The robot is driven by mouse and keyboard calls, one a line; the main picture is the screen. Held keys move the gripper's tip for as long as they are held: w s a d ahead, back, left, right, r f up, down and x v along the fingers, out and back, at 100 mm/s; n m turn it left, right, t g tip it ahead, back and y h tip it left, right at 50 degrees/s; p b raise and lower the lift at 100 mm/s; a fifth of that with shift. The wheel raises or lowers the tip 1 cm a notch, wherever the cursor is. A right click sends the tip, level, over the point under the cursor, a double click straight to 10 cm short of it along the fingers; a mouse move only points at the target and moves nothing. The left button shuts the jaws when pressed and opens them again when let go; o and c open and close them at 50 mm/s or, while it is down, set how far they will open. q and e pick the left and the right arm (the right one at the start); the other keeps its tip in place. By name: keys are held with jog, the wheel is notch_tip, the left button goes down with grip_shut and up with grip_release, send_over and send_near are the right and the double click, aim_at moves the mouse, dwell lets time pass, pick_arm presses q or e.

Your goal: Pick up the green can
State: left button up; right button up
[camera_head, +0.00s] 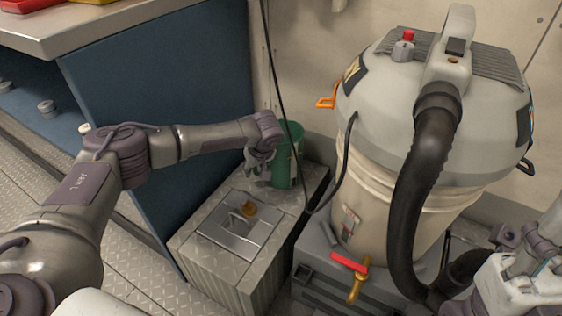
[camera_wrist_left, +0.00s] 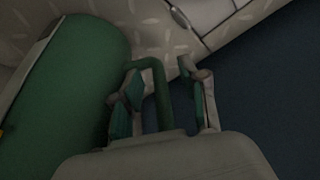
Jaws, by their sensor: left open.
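The green can (camera_head: 290,168) stands on the far end of a grey tread-plate box, partly hidden behind my left gripper (camera_head: 262,160). In the left wrist view the can (camera_wrist_left: 70,85) fills the left side, and its green handle (camera_wrist_left: 160,66) reaches between the fingers. My left gripper (camera_wrist_left: 168,85) is open there, one finger on each side of the handle. I cannot tell whether either finger touches it. Part of my right arm's end, with my right gripper (camera_head: 518,240), shows at the lower right. Its jaw state is unclear.
The tread-plate box (camera_head: 232,275) has a metal hatch (camera_head: 238,228) with a small orange-brown item (camera_head: 248,209) on it. A large vacuum (camera_head: 400,190) with a black hose (camera_head: 405,205) stands close on the right. A blue panel (camera_head: 165,90) and a bench (camera_head: 90,28) are on the left.

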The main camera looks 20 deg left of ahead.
pick_arm(q)
grip_shut()
jog(key=shift+r, duration=0.15)
